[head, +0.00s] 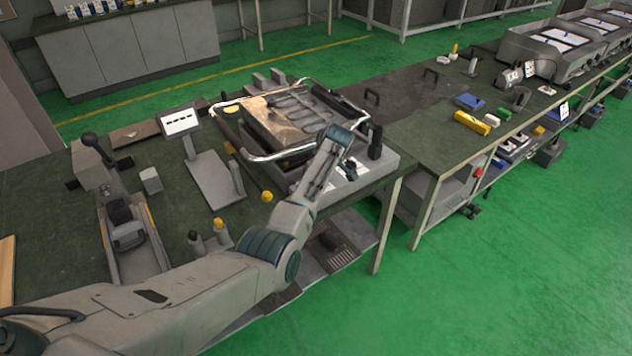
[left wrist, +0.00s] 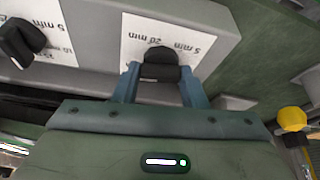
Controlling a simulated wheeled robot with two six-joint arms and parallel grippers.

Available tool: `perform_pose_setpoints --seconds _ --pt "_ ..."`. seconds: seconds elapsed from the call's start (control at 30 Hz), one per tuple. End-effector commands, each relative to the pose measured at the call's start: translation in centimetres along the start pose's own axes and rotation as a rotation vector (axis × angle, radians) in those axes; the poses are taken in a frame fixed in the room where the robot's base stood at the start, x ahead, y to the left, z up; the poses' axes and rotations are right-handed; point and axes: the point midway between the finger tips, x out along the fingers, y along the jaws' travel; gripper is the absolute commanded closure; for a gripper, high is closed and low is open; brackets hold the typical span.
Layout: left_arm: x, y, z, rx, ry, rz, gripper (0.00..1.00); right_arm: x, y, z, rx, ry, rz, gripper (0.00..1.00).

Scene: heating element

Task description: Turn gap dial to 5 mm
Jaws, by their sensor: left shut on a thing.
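A black dial knob (left wrist: 162,63) sits on the sloped grey front panel, over a white label with two small markings that look like "5 mm" and "20 mm". My left gripper (left wrist: 159,82) is shut on this knob, one finger on each side, in the left wrist view. The knob's pointer direction is hard to make out. A second black knob (left wrist: 22,42) with its own white label is to the left, apart from the fingers. In the head view my left arm reaches the front panel of the heating machine (head: 392,166), and its wrist hides much of the panel.
A silver tubular frame (head: 262,158) runs around the machine's top. A sign stand (head: 212,165) is left of it on the dark green bench. A yellow-topped post (left wrist: 292,119) stands at right in the left wrist view. Green floor is open right of the bench.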

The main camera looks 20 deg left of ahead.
Motion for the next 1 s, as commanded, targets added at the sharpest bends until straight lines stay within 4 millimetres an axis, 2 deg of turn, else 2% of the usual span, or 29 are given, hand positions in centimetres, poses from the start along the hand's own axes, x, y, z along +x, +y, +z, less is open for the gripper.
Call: perform_pose_setpoints --seconds 0.03,0.6,1.0 --pt "0.3 0.1 0.1 -0.040 0.001 -0.017 0.85 0.9 -0.1 0.1 0.000 0.000 0.000 0.64" --pt "0.5 0.3 0.1 -0.526 0.001 -0.216 0.85 7.2 -0.6 0.6 0.000 -0.005 0.000 0.64" --pt "0.2 0.3 -0.1 -0.736 -0.001 -0.304 0.85 9.9 -0.9 -0.6 0.000 0.007 -0.001 0.64"
